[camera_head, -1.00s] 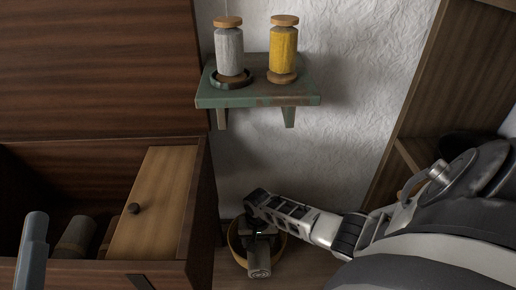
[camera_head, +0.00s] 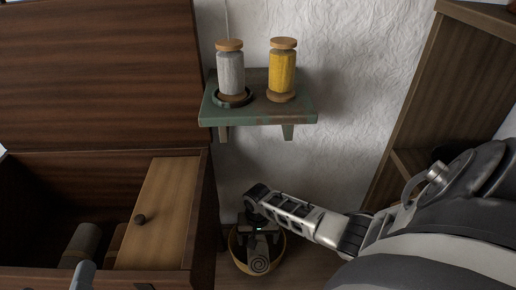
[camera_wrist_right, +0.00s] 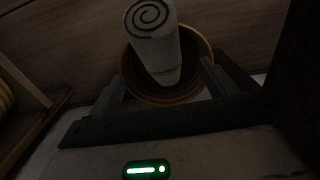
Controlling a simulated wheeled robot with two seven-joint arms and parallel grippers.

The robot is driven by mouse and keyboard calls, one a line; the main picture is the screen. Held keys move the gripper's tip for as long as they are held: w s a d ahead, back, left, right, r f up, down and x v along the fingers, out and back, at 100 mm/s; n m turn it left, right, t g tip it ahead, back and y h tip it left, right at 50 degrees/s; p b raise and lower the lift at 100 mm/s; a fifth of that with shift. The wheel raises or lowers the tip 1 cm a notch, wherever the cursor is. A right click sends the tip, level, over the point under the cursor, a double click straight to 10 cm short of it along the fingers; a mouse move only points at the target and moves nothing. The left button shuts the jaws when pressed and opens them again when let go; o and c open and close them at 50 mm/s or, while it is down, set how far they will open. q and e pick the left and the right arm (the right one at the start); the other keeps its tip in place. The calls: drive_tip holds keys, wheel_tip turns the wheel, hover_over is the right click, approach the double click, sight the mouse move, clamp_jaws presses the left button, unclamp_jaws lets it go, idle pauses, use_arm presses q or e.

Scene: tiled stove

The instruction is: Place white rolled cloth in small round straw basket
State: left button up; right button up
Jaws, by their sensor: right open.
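The white rolled cloth (camera_head: 260,266) stands tilted in the small round straw basket (camera_head: 280,258) on the floor, its spiral end up. In the right wrist view the cloth (camera_wrist_right: 153,42) leans within the yellowish rim of the basket (camera_wrist_right: 196,44). My right gripper (camera_head: 260,230) is over the basket. In the right wrist view its fingers (camera_wrist_right: 160,85) are open, spread apart on either side of the cloth's lower part. Whether they touch the cloth or the basket I cannot tell. My left gripper is not clearly shown; only a grey part of mine shows at the lower left.
An open wooden chest (camera_head: 172,205) with a knobbed board and dark rolls (camera_head: 82,243) stands left of the basket. A wooden shelf unit (camera_head: 407,115) stands at right.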

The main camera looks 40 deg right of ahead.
use_arm(q)
drive_tip(key=shift+s+a+f+m+g+y+p, duration=0.15)
drive_tip(key=shift+f+g+y+p, duration=0.25)
drive_tip(key=shift+p, duration=0.4)
drive_tip(key=shift+s+a+f+m+g+y+p, duration=0.15)
drive_tip(key=shift+f+g+y+p, duration=0.15)
drive_tip(key=shift+f+p, duration=0.35)
use_arm(e)
wheel_tip(320, 180, up, 6)
drive_tip(key=shift+r, duration=0.2)
use_arm(q)
drive_tip(key=shift+r, duration=0.25)
use_arm(e)
drive_tip(key=shift+s, duration=0.1)
